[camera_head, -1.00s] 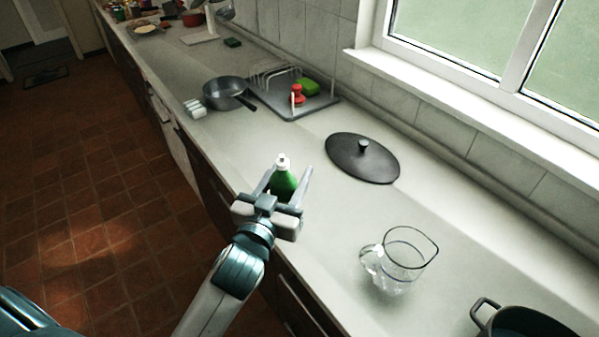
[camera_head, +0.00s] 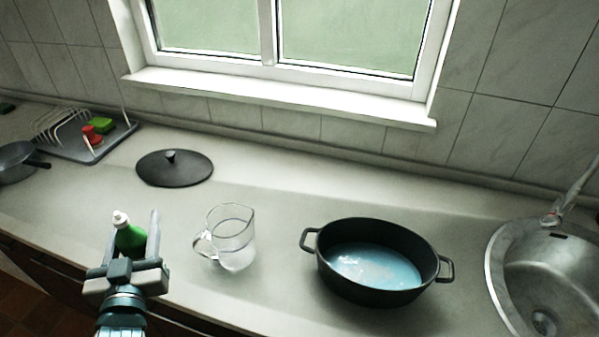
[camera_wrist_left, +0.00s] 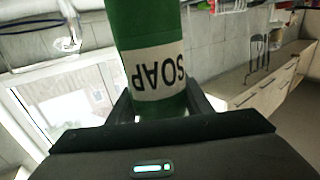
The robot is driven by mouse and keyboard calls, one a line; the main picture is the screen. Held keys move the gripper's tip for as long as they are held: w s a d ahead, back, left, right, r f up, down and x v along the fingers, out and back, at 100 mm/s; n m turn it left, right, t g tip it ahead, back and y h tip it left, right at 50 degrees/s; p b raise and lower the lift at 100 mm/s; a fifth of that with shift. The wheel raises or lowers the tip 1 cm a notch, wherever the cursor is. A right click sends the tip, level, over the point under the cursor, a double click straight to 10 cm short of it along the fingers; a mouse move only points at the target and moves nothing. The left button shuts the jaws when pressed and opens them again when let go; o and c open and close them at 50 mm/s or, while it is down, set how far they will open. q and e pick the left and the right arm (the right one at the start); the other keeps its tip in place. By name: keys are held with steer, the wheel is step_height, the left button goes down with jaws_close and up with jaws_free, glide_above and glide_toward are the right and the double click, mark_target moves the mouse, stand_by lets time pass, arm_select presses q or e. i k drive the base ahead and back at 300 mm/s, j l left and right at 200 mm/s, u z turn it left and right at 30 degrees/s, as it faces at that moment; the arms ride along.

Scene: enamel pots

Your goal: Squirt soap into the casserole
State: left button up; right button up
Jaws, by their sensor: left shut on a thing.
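The green soap bottle (camera_head: 129,238) with a white cap is upright between the fingers of my left gripper (camera_head: 132,240), which is shut on it. Its "SOAP" label shows upside down in the left wrist view (camera_wrist_left: 155,75). The black oval casserole (camera_head: 375,296) stands on the counter right of centre, without its lid, with bluish liquid inside. The bottle is well to the left of the casserole, with a glass jug between them. A dark oval lid (camera_head: 175,170) lies flat on the counter behind the bottle. My right gripper is not in view.
The glass jug (camera_head: 232,245) stands between my left gripper and the casserole. A steel sink (camera_head: 500,275) with a tap (camera_head: 560,208) is at the right. A dish rack (camera_head: 72,140) and a pan (camera_head: 15,165) are at the far left. Counter behind the jug is clear.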

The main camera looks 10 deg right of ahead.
mark_target(376, 263)
steer(key=k+l, duration=0.25)
steer(key=k+l+z, duration=0.15)
steer(key=l, duration=0.25)
steer(key=k+l, duration=0.25)
steer(key=k+l+z, duration=0.15)
steer(key=l, duration=0.3)
steer(key=k, duration=0.05)
